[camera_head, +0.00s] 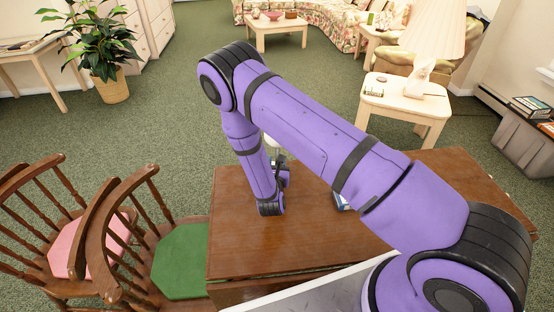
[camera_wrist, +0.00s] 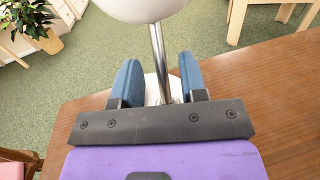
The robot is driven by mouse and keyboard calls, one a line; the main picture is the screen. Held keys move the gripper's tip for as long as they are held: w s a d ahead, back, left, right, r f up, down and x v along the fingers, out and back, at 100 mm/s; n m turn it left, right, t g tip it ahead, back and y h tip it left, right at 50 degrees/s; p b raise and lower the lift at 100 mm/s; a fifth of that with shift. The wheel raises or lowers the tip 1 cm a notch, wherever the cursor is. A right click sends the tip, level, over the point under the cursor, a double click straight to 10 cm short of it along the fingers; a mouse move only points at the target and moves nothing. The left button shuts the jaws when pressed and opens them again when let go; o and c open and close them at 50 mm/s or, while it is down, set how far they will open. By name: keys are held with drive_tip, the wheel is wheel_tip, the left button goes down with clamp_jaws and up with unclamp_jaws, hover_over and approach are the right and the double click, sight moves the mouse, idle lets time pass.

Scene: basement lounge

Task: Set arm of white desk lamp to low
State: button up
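The white desk lamp stands on the brown wooden table (camera_head: 235,240). In the wrist view its rounded white head (camera_wrist: 140,8) is at the top edge, cut off by the frame. Its silver metal arm (camera_wrist: 158,48) runs down from the head between the two blue fingers of my gripper (camera_wrist: 162,77). A white part (camera_wrist: 152,92), likely the base, shows behind the fingers. The fingers are apart, with a gap seen on each side of the lamp arm. In the head view my arm hides most of the lamp and my gripper; a small white bit of the lamp shows beside my forearm.
A small blue and white item (camera_head: 341,201) lies on the table, partly behind my arm. Chairs with green (camera_head: 182,262) and pink seats stand left of the table. A side table (camera_head: 405,104) with a large cream-shaded lamp (camera_head: 432,38) stands beyond. The table's left front is clear.

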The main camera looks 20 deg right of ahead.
drive_tip(key=shift+x, duration=0.95)
clamp_jaws()
